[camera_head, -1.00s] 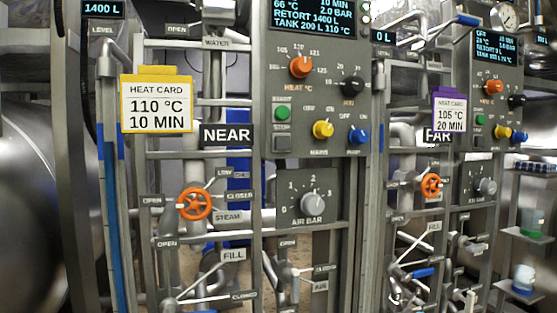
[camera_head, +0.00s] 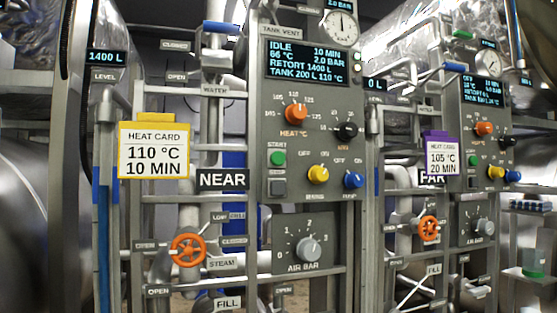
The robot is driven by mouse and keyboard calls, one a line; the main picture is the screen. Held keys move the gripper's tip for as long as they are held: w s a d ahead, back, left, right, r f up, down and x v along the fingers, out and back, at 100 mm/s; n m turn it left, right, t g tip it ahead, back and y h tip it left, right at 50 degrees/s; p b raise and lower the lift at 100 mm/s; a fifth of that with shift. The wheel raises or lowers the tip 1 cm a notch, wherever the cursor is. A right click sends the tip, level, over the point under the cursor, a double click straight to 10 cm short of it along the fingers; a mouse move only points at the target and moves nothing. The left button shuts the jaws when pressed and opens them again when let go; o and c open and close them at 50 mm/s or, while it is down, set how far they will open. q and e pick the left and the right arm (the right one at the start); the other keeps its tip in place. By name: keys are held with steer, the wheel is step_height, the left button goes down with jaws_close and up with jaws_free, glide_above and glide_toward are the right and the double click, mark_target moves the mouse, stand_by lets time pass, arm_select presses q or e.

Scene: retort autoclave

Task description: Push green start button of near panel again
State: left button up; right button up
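The near panel (camera_head: 316,130) stands in the middle of the head view, beside the NEAR label (camera_head: 222,179). Its green start button (camera_head: 278,158) sits at the left of the panel, above a grey stop button (camera_head: 278,187). The near display (camera_head: 306,63) reads IDLE, 10 MIN, 66 °C, 2.0 BAR, RETORT 1400 L, TANK 200 L 110 °C. The orange heat knob (camera_head: 296,113), black knob (camera_head: 345,131), yellow knob (camera_head: 318,174) and blue knob (camera_head: 353,180) share the panel. Neither gripper shows.
The yellow heat card (camera_head: 154,150) reads 110 °C, 10 MIN. The far panel (camera_head: 487,125) stands to the right with a purple-topped card (camera_head: 441,157). Below the near panel are the air bar knob (camera_head: 308,249) and an orange steam wheel (camera_head: 188,250). Pipes and posts surround the panels.

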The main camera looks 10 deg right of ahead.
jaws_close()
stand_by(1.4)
